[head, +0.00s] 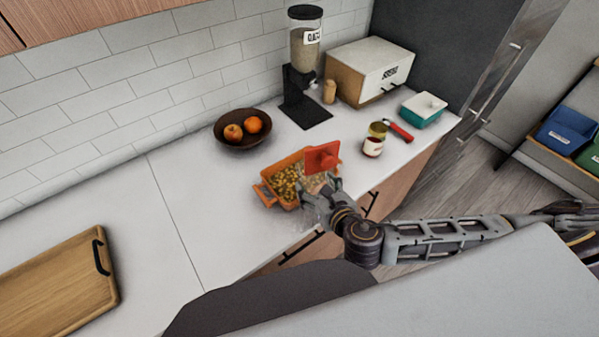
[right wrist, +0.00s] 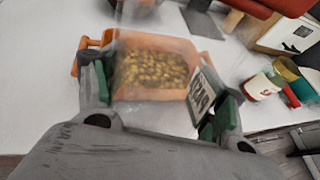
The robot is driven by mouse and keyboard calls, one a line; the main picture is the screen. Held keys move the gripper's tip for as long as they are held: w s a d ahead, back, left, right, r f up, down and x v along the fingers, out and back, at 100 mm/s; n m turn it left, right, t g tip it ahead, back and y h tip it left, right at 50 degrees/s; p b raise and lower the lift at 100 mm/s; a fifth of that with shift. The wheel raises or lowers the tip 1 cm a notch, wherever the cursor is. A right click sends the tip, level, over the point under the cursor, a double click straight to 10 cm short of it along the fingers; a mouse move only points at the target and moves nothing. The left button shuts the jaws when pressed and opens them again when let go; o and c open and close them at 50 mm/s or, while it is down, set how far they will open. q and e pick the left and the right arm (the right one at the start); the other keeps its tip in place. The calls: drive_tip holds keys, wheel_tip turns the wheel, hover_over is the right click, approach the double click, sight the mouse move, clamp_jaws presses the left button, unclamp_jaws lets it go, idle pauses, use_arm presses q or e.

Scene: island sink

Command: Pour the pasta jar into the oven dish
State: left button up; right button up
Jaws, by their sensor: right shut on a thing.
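The orange oven dish (head: 264,195) stands on the white counter with yellowish pieces in it. It also shows in the right wrist view (right wrist: 83,57). My right gripper (head: 322,198) is at the dish's near right side. In the right wrist view my right gripper (right wrist: 160,108) is shut on the clear pasta jar (right wrist: 203,95), whose printed label faces right. The yellow pieces show through or beyond the clear jar, so I cannot tell how many are inside it. The jar's outline and tilt are hard to make out in the head view. My left gripper is out of view.
A red block-like thing (head: 322,157) is at the dish's far right. A fruit bowl (head: 242,140), dispenser (head: 304,60), bread box (head: 370,65), small jar (head: 373,147) and teal dish (head: 422,112) stand behind or right. A cutting board (head: 60,290) lies left; the counter between is clear.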

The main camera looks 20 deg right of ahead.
sight(321, 181)
drive_tip(key=shift+s+t, duration=0.15)
drive_tip(key=shift+t, duration=0.15)
drive_tip(key=shift+s+r+t+b, duration=0.35)
drive_tip(key=shift+r+t+b, duration=0.15)
drive_tip(key=shift+t+b, duration=0.35)
drive_tip(key=shift+s+r+t+p, duration=0.15)
drive_tip(key=shift+r+t, duration=0.45)
drive_tip(key=shift+r, duration=0.45)
drive_tip(key=shift+s+r+t+p, duration=0.15)
drive_tip(key=shift+r+t, duration=0.4)
drive_tip(key=shift+r, duration=0.5)
